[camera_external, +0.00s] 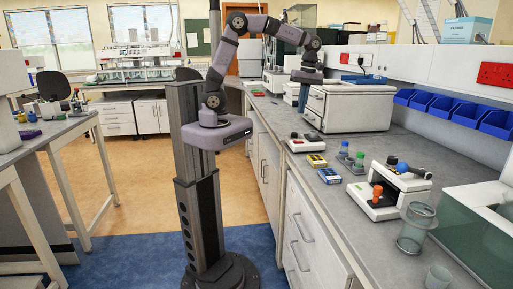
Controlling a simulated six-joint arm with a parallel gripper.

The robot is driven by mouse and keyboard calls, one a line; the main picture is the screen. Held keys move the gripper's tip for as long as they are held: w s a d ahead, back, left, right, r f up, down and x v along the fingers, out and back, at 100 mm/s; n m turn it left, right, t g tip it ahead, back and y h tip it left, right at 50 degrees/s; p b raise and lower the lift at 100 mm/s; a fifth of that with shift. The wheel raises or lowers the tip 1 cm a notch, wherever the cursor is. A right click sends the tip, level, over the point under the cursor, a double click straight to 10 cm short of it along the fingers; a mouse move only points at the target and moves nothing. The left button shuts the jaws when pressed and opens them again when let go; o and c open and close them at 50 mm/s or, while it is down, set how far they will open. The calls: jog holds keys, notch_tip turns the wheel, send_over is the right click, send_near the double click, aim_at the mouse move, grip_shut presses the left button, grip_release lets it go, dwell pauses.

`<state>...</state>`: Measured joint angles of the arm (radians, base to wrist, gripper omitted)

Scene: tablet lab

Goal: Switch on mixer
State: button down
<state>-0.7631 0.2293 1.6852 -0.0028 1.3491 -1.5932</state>
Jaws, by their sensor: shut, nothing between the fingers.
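My gripper (303,104) points down over the right-hand bench, in front of a large white box-shaped instrument. It is small in the picture, and its fingers are shut and empty. A low white unit with a dark top and a red part (305,142) sits on the bench below my gripper, near the front edge; it may be the mixer. The fingertips appear above and behind it, apart from it. Its switch is too small to make out. Another white device with a blue knob and an orange part (390,190) stands nearer the camera.
The large white instrument (349,107) stands close to the right of my gripper. A glass beaker (415,228) stands at the front right. Blue bins (463,110) line the wall.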

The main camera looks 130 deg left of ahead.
aim_at(299, 141)
jog(key=f+p, duration=0.1)
jog(key=f, duration=0.3)
jog(key=f+p, duration=0.1)
jog(key=f, duration=0.3)
jog(key=s+d+f+p, duration=0.1)
jog(key=f, duration=0.3)
jog(key=shift+f, duration=0.1)
